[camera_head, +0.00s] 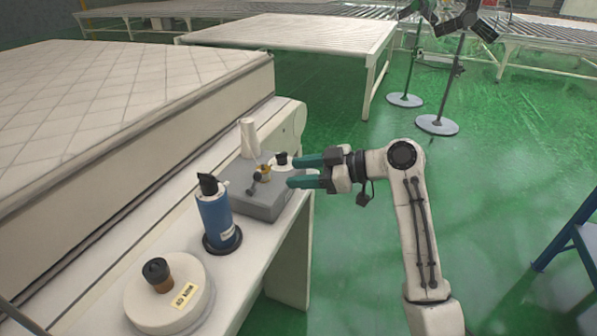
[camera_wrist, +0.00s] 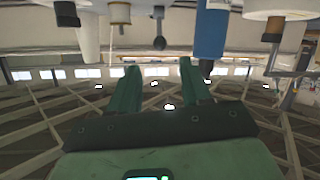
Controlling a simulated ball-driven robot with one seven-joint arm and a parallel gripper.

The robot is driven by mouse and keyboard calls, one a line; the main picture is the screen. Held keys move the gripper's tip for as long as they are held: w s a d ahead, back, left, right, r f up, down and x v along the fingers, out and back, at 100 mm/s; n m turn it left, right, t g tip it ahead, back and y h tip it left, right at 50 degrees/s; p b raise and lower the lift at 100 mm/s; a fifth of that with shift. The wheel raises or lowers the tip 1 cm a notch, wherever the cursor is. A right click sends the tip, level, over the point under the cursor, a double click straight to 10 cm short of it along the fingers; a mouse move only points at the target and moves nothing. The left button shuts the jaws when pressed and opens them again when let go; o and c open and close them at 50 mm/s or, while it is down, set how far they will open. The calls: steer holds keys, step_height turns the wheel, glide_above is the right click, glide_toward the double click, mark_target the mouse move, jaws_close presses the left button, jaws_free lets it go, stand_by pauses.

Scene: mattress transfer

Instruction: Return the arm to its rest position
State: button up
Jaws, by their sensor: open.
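My arm is white with dark joints and stands right of centre in the head view, bent at the elbow and reaching left. My gripper (camera_head: 300,171) has two green fingers, spread apart with nothing between them. The fingertips are at the right edge of a grey box (camera_head: 262,205) with small knobs and a lever on top. I cannot tell whether they touch it. In the wrist view the gripper (camera_wrist: 158,78) also shows its green fingers apart, with the bench items upside down along the top edge.
A blue cylinder (camera_head: 216,220) and a round white unit (camera_head: 170,295) stand on the white bench (camera_head: 240,285). A quilted mattress (camera_head: 110,95) lies behind. Stands with round bases (camera_head: 437,125) are at upper right, a blue frame (camera_head: 580,230) at right. Green floor (camera_head: 500,190) beside my arm is open.

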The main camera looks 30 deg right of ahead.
steer(key=s+a+f+m+g+h, duration=0.2)
steer(key=s+a+f+m, duration=0.1)
steer(key=s+f, duration=0.55)
steer(key=s+a+f+m+g+h, duration=0.25)
steer(key=s+f, duration=0.35)
steer(key=f, duration=0.5)
steer(key=s+d+f+m+g+h, duration=0.1)
steer(key=s+f+m+g+h, duration=0.1)
steer(key=s, duration=0.9)
steer(key=s+d+f+m+g+h, duration=0.2)
steer(key=s+f+m+g+h, duration=0.1)
steer(key=s, duration=0.9)
steer(key=shift+s+f+m+p, duration=0.15)
steer(key=shift+f+m+p, duration=0.3)
steer(key=shift+f, duration=0.45)
steer(key=shift+d+h, duration=0.1)
steer(key=shift+h, duration=0.15)
